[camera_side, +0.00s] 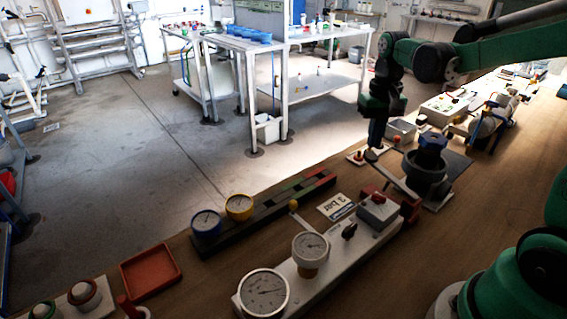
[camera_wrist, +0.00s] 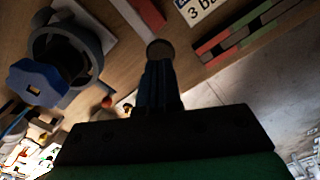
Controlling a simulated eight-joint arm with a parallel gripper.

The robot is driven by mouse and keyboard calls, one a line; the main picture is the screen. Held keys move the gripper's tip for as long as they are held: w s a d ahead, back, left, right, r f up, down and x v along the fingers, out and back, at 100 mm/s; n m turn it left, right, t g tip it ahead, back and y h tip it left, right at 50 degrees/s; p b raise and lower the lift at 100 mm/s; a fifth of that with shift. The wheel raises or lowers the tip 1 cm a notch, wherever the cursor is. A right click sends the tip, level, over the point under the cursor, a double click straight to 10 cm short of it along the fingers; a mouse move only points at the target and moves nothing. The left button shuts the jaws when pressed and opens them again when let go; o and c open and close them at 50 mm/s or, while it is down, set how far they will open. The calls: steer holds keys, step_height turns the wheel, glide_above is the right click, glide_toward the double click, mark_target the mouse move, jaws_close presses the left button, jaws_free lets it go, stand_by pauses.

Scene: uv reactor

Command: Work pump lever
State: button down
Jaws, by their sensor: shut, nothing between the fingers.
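The pump lever (camera_side: 392,178) is a pale grey bar that runs to a dark round knob (camera_side: 371,155) at its far end. In the wrist view the knob (camera_wrist: 160,50) lies right at my fingertips, and the lever (camera_wrist: 128,14) runs up and left from it. My gripper (camera_side: 376,143) points down with its fingers shut and empty, at or just above the knob. I cannot tell whether they touch. My fingers (camera_wrist: 158,75) hide part of the knob in the wrist view.
A dark pot (camera_side: 426,180) with a blue star-shaped knob (camera_side: 432,144) stands right of the lever. A "3 bar" sign (camera_side: 337,206), a gauge panel (camera_side: 310,272) and a red-green strip (camera_side: 290,197) lie nearer. An orange tray (camera_side: 150,271) sits at the left. The bench edge runs along the far side.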

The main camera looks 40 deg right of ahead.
mark_target(371, 155)
steer(key=shift+f, duration=0.1)
steer(key=shift+f, duration=2.5)
steer(key=shift+r, duration=2.6)
steer(key=shift+f, duration=0.1)
stand_by(0.9)
